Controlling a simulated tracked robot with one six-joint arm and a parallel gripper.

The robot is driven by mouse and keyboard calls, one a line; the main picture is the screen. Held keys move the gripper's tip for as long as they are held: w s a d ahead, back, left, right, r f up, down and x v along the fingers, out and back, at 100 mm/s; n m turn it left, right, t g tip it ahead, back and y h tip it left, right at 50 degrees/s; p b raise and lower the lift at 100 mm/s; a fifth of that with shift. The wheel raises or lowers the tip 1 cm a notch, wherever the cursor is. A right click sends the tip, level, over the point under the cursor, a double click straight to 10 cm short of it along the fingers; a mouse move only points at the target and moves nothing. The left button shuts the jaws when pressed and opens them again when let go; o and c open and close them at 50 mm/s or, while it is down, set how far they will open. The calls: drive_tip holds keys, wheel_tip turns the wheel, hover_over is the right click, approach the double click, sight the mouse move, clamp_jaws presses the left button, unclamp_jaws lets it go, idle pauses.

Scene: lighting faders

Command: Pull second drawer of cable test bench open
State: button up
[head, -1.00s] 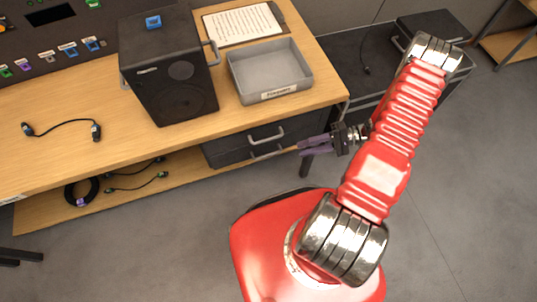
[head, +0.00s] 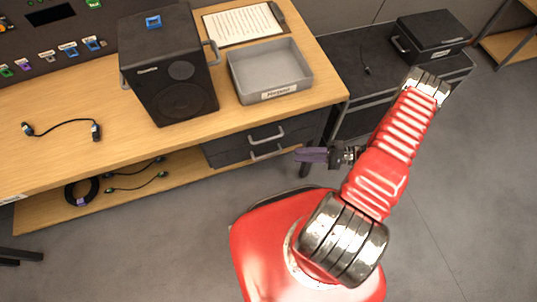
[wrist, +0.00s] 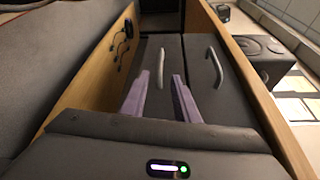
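The cable test bench (head: 95,132) has a wooden top and two stacked dark drawers with grey bar handles. The second drawer (head: 238,158) is the lower one and looks closed, with its handle (head: 266,152) in view. In the wrist view, turned on its side, the second drawer's handle (wrist: 161,68) is left of the upper drawer's handle (wrist: 213,67). My gripper (head: 299,155) is open and empty, to the right of the drawer fronts in the head view. In the wrist view its purple fingers (wrist: 160,85) lie on either side of the second handle's line, short of it.
A black speaker (head: 165,75), a grey tray (head: 270,72) and a clipboard (head: 240,22) stand on the bench top. Cables (head: 135,180) lie on the low shelf. A dark cart with a black case (head: 430,38) stands to the right. The floor in front is clear.

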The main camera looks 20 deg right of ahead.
sight(269, 155)
drive_tip(key=x, duration=1.3)
drive_tip(key=shift+c, duration=0.5)
clamp_jaws()
drive_tip(key=shift+s, duration=0.1)
drive_tip(key=shift+a, duration=0.15)
drive_tip(key=shift+s, duration=0.1)
